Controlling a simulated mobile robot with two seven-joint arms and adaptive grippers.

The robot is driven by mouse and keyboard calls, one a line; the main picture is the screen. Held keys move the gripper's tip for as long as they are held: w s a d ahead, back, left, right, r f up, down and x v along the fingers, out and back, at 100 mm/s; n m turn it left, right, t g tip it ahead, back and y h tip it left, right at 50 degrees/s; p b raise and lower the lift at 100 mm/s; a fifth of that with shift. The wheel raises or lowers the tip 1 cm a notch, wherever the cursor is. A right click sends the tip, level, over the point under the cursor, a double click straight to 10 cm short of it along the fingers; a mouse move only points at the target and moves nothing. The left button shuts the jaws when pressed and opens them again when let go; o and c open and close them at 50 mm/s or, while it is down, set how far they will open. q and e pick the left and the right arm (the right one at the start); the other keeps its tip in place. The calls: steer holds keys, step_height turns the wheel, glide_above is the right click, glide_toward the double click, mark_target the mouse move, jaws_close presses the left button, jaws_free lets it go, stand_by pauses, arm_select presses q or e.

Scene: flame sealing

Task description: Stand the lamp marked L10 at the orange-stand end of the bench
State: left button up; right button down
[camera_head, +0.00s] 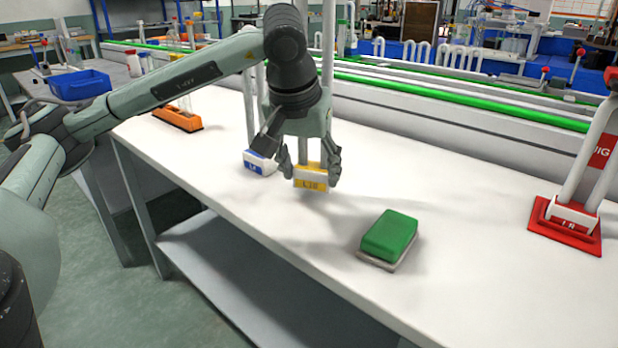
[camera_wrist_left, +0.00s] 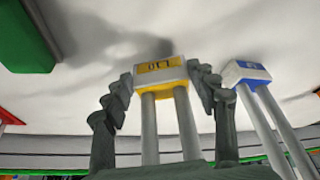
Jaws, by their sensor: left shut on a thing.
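The lamp marked L10 (camera_head: 311,178) has a yellow-and-white base and two pale upright tubes. My left gripper (camera_head: 310,165) is shut on it, its fingers on both sides just above the base. In the left wrist view the lamp (camera_wrist_left: 161,75) sits between the fingers (camera_wrist_left: 165,95), with its label upside down. It is upright; I cannot tell for sure whether its base touches the bench. The orange stand (camera_head: 177,118) is at the far left end of the white bench (camera_head: 460,190), with clear tubes in it. My right gripper is not in view.
A blue-based lamp (camera_head: 258,162) stands just left of the held lamp, also in the left wrist view (camera_wrist_left: 247,72). A green block (camera_head: 389,235) lies nearer the front edge. A red jig (camera_head: 566,232) holding a lamp stands at right. Green-striped rails run behind.

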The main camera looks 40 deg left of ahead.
arm_select(q)
steer(key=shift+f, duration=0.95)
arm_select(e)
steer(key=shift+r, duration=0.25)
arm_select(q)
steer(key=shift+f, duration=0.1)
steer(key=o, duration=1.3)
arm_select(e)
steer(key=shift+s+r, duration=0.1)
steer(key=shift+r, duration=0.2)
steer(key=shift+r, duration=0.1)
arm_select(q)
steer(key=shift+p+v, duration=0.6)
steer(key=shift+v, duration=5.55)
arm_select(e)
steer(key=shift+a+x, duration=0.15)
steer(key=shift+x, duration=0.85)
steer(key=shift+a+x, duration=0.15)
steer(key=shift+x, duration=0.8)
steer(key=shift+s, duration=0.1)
